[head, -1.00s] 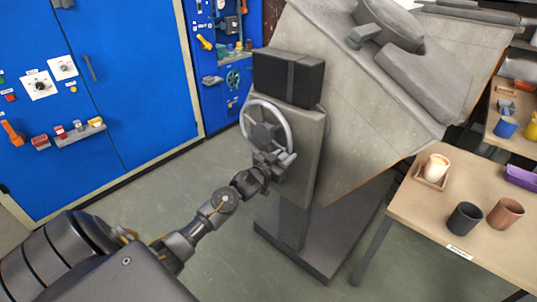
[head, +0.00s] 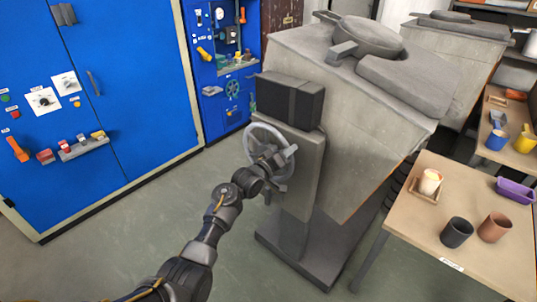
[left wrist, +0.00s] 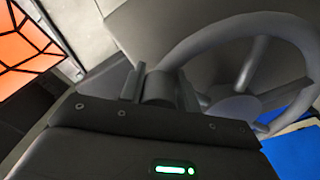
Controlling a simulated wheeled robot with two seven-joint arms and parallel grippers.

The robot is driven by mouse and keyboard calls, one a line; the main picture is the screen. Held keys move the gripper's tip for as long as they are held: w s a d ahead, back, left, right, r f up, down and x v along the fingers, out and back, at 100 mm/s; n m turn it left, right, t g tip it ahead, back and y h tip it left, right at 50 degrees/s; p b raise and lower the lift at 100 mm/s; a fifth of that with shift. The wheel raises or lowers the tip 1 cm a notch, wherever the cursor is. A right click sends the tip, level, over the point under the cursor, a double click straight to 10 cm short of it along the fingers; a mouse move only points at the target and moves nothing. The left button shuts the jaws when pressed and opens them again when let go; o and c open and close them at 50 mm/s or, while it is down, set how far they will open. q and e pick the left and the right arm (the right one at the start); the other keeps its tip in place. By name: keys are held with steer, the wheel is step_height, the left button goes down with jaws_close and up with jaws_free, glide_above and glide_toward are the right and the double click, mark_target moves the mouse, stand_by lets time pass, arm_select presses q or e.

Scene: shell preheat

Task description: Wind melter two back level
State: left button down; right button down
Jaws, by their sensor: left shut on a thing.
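The grey melter (head: 345,95) stands in the middle of the head view on a pedestal, its body tilted down toward the right, with a round lid on top. A grey spoked handwheel (head: 250,143) is on the near face of its stand, below a dark box. My left gripper (head: 277,160) is at the right side of the wheel, shut on its handle. In the left wrist view the handle (left wrist: 158,88) shows as a dark cylinder between the fingers, with the wheel rim (left wrist: 290,30) beyond. My right gripper is out of view.
A wooden table (head: 405,235) at the right holds a candle-like cup (head: 430,182), a dark cup (head: 456,232) and a brown cup (head: 495,227). A second grey melter (head: 455,45) stands behind. Blue cabinets (head: 110,130) line the left. The floor between is clear.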

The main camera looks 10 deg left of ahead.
mark_target(266, 128)
arm_select(q)
steer(key=r+n+p, duration=0.1)
steer(key=w+a+r+n+p, duration=0.1)
steer(key=r+n, duration=0.1)
steer(key=a+r+n+p, duration=0.1)
steer(key=p, duration=0.1)
steer(key=shift+w+r+n, duration=0.15)
steer(key=shift+w+n, duration=0.15)
steer(key=w+a+n+p, duration=0.1)
steer(key=a+r+n, duration=0.1)
steer(key=a+n, duration=0.1)
steer(key=shift+w+r+p, duration=0.2)
steer(key=shift+w+p, duration=0.15)
steer(key=shift+p, duration=0.05)
steer(key=shift+w+a+r+n, duration=0.15)
steer(key=shift+w+a+n, duration=0.3)
steer(key=shift+a+n, duration=0.45)
steer(key=shift+w+a+r+n, duration=0.1)
steer(key=shift+w+a+n, duration=0.45)
steer(key=shift+n, duration=0.55)
steer(key=shift+a, duration=0.15)
steer(key=c, duration=1.1)
jaws_free()
steer(key=shift+s, duration=0.1)
steer(key=shift+c, duration=0.2)
steer(key=shift+o, duration=0.2)
steer(key=shift+f, duration=0.1)
steer(key=shift+s, duration=0.1)
